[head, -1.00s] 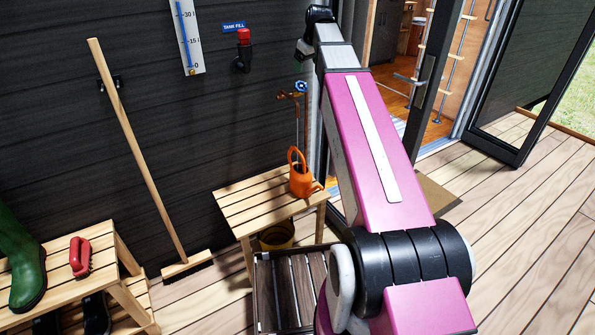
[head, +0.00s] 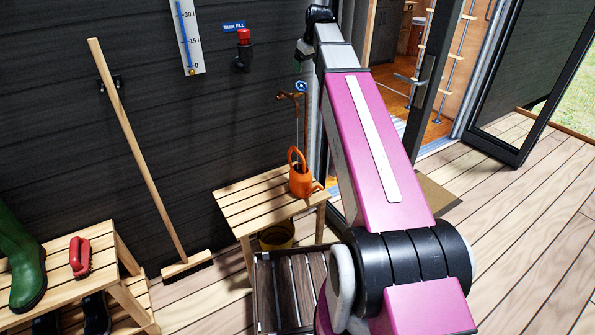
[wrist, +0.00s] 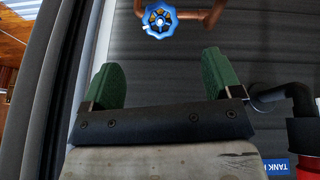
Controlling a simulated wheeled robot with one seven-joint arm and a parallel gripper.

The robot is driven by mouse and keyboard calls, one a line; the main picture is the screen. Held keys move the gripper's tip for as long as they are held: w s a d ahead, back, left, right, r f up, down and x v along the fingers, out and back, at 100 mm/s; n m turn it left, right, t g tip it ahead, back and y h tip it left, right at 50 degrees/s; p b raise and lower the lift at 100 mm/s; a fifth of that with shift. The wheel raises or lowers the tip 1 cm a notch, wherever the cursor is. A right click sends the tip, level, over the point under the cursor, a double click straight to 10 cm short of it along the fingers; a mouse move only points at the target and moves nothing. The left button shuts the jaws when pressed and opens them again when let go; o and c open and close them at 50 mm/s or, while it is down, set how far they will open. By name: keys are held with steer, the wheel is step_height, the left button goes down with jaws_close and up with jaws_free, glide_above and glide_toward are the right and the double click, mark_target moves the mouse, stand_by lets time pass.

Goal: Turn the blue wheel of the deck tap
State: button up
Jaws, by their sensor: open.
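The blue wheel (head: 300,86) of the deck tap sits on a copper pipe (head: 289,97) against the dark wall in the head view. In the wrist view the blue wheel (wrist: 160,20) is at the top, in front of its copper pipe (wrist: 205,15). My gripper (wrist: 158,75) shows two green finger pads spread wide apart with nothing between them. The wheel lies beyond the fingertips, roughly centred between them, and looks apart from them. In the head view the gripper's fingers are mostly hidden near the top of my arm.
A slatted bench (head: 262,202) with an orange watering can (head: 302,178) stands below the tap. A red-capped fitting (head: 243,50) is left of the tap. A broom (head: 135,145) leans on the wall. An open doorway (head: 405,75) is at right.

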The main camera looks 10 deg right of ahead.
mark_target(302, 85)
steer(key=w+f+m, duration=0.1)
steer(key=f, duration=0.2)
steer(key=w+a+f+m, duration=0.1)
steer(key=w+f, duration=0.1)
steer(key=f, duration=0.1)
steer(key=w+f+m, duration=0.1)
steer(key=f, duration=0.3)
steer(key=shift+w+a+y, duration=0.2)
steer(key=shift+w+y, duration=0.1)
steer(key=shift+y, duration=0.1)
steer(key=c, duration=0.9)
